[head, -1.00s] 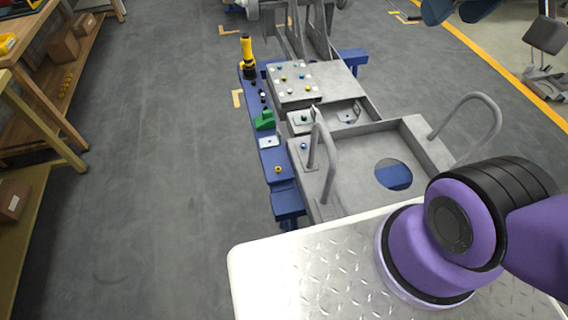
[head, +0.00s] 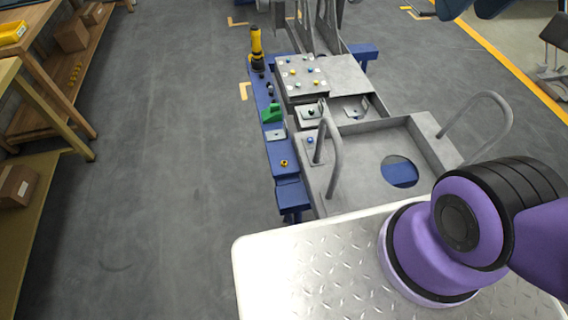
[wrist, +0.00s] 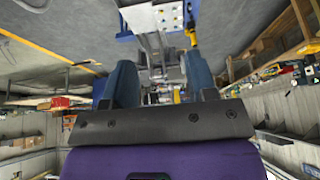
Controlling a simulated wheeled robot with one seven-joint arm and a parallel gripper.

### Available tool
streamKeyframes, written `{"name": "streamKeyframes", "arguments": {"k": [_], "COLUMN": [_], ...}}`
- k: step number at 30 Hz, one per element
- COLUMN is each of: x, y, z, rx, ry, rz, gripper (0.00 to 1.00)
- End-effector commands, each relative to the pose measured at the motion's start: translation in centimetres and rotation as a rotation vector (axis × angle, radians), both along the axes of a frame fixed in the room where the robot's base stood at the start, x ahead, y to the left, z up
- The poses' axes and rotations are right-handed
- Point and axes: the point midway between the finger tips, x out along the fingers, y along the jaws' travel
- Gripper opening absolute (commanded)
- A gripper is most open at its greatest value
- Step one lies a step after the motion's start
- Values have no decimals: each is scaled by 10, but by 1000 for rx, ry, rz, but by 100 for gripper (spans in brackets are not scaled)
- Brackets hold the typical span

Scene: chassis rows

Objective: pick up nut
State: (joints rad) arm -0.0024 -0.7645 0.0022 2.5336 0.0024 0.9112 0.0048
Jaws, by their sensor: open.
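A small yellow nut-like piece (head: 284,163) lies on the blue beam (head: 281,152) left of the grey chassis in the head view. Several small yellow, blue and white pieces sit on a raised grey plate (head: 302,73), too small to tell which are nuts. My gripper (wrist: 160,82) shows in the wrist view with its two blue fingers apart and nothing seen between them. It is away from the chassis, and no nut can be made out near it.
A yellow tool (head: 257,48) stands upright at the beam's far end, with a green block (head: 271,112) nearer. Grey tube handles (head: 330,140) rise from the chassis tray (head: 350,180). A wooden shelf (head: 50,150) is at left. Floor between is clear.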

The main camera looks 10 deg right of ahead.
Motion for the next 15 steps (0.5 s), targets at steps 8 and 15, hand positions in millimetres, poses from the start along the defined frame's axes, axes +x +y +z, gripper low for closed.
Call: {"name": "streamKeyframes", "arguments": {"k": [8,15], "x": [5,51], "y": [1,8], "z": [-1,-10], "rx": [-1,-13], "ry": [6,50], "rz": [4,44], "gripper": [53,53]}}
